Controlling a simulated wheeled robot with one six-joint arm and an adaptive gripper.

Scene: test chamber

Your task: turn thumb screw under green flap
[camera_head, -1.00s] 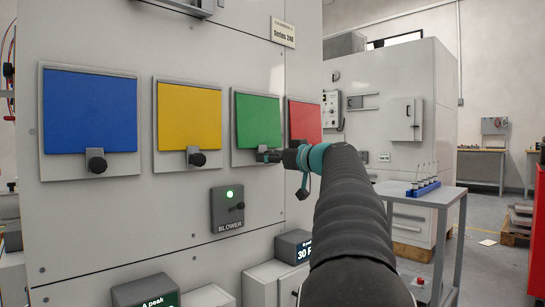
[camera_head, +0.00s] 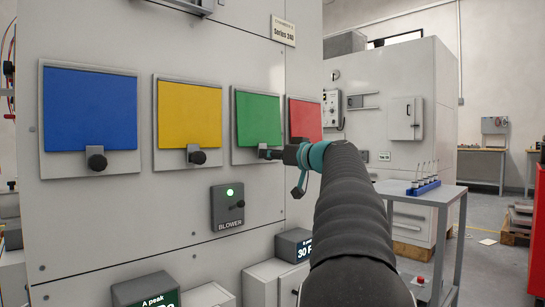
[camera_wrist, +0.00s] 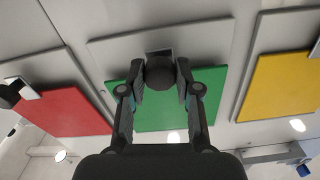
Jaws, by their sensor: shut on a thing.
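The green flap (camera_head: 258,121) is shut flat on the white cabinet, between the yellow and red flaps. Its dark thumb screw sits at the flap's lower edge; in the wrist view the round black knob (camera_wrist: 160,73) shows between my fingers. My gripper (camera_head: 268,153) reaches in from the right to the lower edge of the green flap, and its fingers are shut on the thumb screw. In the wrist view my gripper (camera_wrist: 160,82) has one finger on each side of the knob. In the head view the knob is mostly hidden by my gripper.
The blue (camera_head: 90,109), yellow (camera_head: 189,116) and red (camera_head: 305,120) flaps sit in the same row. A blower switch box (camera_head: 228,207) with a lit green light is below. A side table (camera_head: 420,196) with a blue rack stands at right.

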